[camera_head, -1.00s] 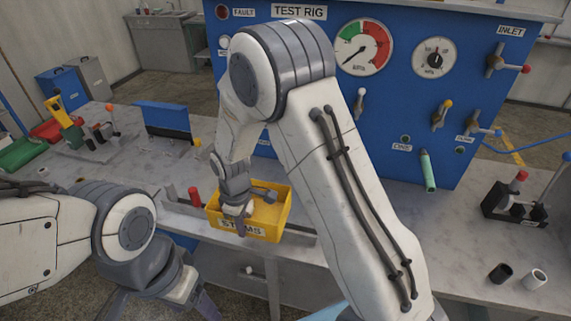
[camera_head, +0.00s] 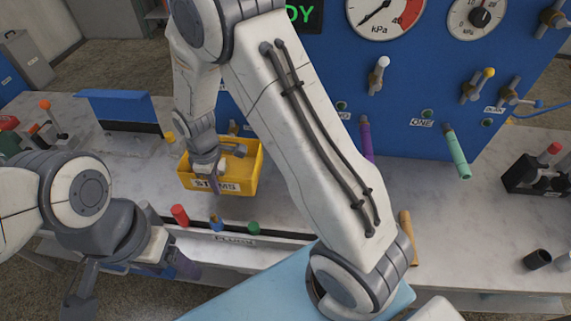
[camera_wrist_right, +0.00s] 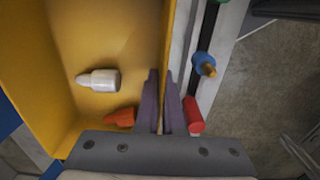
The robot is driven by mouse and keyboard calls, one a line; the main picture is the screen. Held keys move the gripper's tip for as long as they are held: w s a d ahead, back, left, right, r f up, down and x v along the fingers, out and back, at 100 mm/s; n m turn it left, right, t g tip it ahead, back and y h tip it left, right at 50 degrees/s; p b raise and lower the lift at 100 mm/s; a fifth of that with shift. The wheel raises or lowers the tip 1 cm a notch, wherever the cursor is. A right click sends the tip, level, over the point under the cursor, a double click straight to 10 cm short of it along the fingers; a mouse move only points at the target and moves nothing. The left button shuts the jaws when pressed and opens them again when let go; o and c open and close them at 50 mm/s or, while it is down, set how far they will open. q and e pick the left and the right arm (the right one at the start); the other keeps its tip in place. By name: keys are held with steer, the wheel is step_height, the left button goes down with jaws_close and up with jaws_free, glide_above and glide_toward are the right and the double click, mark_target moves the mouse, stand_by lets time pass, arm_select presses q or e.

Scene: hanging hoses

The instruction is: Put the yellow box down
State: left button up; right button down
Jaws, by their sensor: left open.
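The yellow box (camera_head: 251,178), an open-topped tray with a white label on its front, is over the bench behind the rail in the head view. I cannot tell whether its base touches the bench. My right gripper (camera_head: 216,190) reaches down at its front wall. In the right wrist view, the purple-grey fingers (camera_wrist_right: 161,84) are closed on either side of the box wall (camera_wrist_right: 140,35). A white piece (camera_wrist_right: 100,80) and an orange-red piece (camera_wrist_right: 120,117) lie inside. My left gripper (camera_head: 128,285) is open and empty at the lower left, in front of the bench.
The rail carries red (camera_head: 180,215), blue (camera_head: 216,221) and green (camera_head: 253,227) pegs in front of the box.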

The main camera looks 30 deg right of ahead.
steer(key=f+b, duration=0.2)
steer(key=w+f+b, duration=0.1)
steer(key=f+b, duration=0.1)
steer(key=f, duration=0.1)
steer(key=shift+w+f+b, duration=0.1)
steer(key=shift+f+b, duration=0.1)
steer(key=shift+b, duration=0.15)
arm_select(q)
step_height(320, 180, down, 7)
steer(key=w+b, duration=0.1)
arm_select(e)
steer(key=shift+f, duration=0.65)
steer(key=p, duration=0.4)
glide_above(280, 191)
steer(key=shift+a, duration=0.1)
step_height(280, 191, down, 3)
steer(key=shift+f+p, duration=0.1)
steer(key=shift+p, duration=0.55)
arm_select(q)
step_height(280, 191, up, 6)
steer(key=shift+d+f, duration=0.1)
arm_select(e)
steer(key=shift+f, duration=0.15)
steer(key=shift+f, duration=0.2)
arm_select(q)
steer(key=shift+f, duration=0.1)
arm_select(e)
steer(key=c, duration=1)
jaws_free()
steer(key=shift+c, duration=0.2)
